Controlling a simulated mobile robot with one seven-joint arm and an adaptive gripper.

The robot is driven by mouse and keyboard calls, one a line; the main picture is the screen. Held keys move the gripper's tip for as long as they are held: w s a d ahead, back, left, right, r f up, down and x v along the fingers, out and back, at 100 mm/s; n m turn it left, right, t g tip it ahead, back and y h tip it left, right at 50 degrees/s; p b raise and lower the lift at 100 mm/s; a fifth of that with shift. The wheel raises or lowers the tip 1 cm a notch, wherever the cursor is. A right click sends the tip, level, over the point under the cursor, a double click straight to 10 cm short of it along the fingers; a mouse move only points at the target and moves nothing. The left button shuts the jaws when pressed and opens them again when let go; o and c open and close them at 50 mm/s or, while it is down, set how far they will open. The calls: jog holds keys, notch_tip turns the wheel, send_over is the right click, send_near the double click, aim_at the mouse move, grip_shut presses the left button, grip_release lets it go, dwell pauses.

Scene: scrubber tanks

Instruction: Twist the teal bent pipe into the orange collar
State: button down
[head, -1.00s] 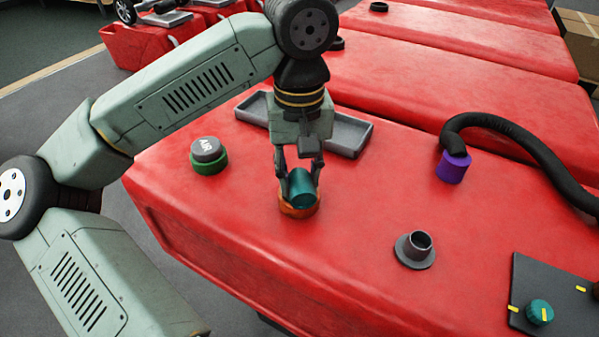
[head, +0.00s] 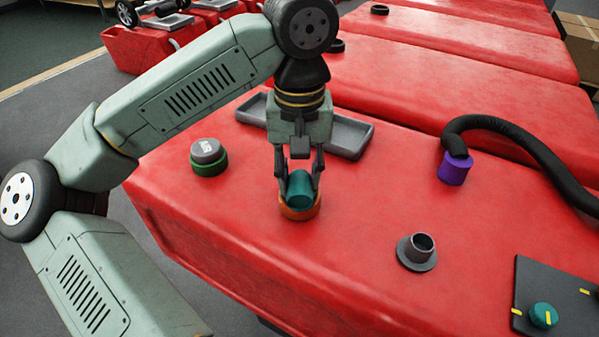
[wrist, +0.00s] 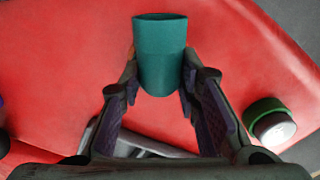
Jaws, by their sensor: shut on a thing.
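The teal bent pipe (head: 300,189) is between the fingers of my gripper (head: 299,178) in the head view, and its lower end meets the orange collar (head: 299,210) on the red tank top. In the wrist view the teal pipe (wrist: 160,50) sits between the two fingertips of my gripper (wrist: 160,82), which is shut on it. Only a sliver of orange shows beside the pipe there. How deep the pipe sits in the collar is hidden.
A green collar with a grey cap (head: 208,158) stands to the left. A grey tray (head: 345,137) lies behind my gripper. A grey flanged stub (head: 416,252), a purple-ended black hose (head: 455,168) and a knob panel (head: 560,295) are to the right. Red surface between them is clear.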

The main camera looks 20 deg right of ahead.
jog(key=shift+f+b, duration=0.4)
jog(key=shift+f, duration=0.05)
dwell(0.3)
jog(key=c, duration=1.1)
grip_release()
jog(key=o, duration=0.9)
jog(key=shift+c, duration=0.2)
jog(key=shift+r+p, duration=2.55)
jog(key=shift+r, duration=1.05)
